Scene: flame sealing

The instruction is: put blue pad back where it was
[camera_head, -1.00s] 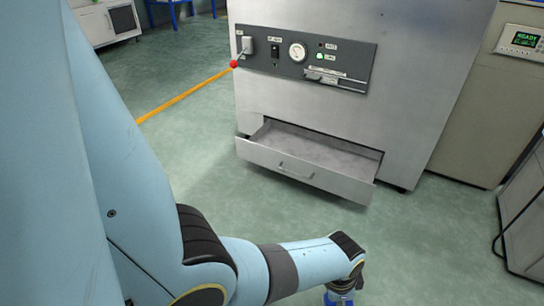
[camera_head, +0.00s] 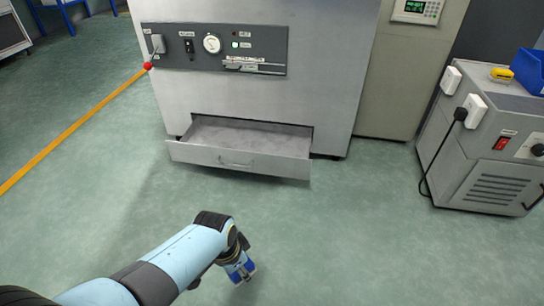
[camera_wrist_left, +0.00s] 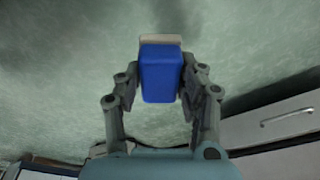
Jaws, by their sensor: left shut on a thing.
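The blue pad (camera_wrist_left: 161,74) is a blue block with a pale layer at its far end. My left gripper (camera_head: 243,268) is shut on it, with a finger on each side of the block in the left wrist view. In the head view a small bit of blue (camera_head: 236,275) shows at the gripper, above the open floor in front of the metal cabinet. The gripper is apart from the cabinet and from the cart at the right. My right gripper is not in view.
The metal cabinet (camera_head: 250,100) has an open, empty-looking drawer (camera_head: 240,161) low at its front. A grey cart (camera_head: 480,150) at the right carries a blue bin (camera_head: 530,70) and a yellow item (camera_head: 501,74). The green floor between is clear.

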